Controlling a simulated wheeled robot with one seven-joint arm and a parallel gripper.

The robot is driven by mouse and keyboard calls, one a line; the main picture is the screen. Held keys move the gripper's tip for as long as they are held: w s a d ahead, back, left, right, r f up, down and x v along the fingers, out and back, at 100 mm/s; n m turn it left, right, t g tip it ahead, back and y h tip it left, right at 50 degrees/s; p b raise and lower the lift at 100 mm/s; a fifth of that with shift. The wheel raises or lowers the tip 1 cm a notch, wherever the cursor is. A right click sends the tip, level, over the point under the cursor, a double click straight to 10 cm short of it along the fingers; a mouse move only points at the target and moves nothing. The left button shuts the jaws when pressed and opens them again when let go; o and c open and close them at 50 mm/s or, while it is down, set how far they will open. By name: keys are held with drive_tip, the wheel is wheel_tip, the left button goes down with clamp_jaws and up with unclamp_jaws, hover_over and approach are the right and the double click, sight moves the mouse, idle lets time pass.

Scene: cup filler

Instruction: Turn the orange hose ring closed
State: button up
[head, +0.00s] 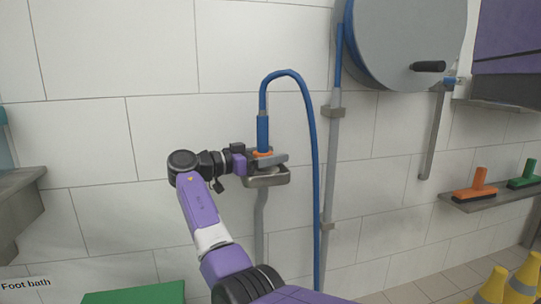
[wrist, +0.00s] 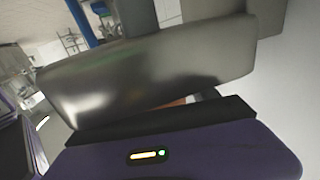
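The orange hose ring (head: 262,154) shows as a thin band at the bottom of the blue hose's thick end (head: 262,132), in the head view. My gripper (head: 272,160) is at the ring's height, reaching in from the left, with a grey finger in front of it. The finger hides the ring's lower part. Whether the fingers touch or clasp the ring cannot be made out.
A small steel basin (head: 268,179) sits on a pipe just under my gripper. The blue hose loops up and down to the right, beside a wall pipe (head: 334,155). A large grey reel (head: 410,40) hangs upper right. A shelf with brushes (head: 475,188) is at the right.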

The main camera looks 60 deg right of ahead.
drive_tip(key=shift+w+a+r, duration=0.1)
drive_tip(key=shift+w+a, duration=0.25)
drive_tip(key=p+v, duration=0.2)
drive_tip(key=v, duration=0.3)
drive_tip(key=shift+a, duration=0.1)
drive_tip(key=shift+v, duration=0.85)
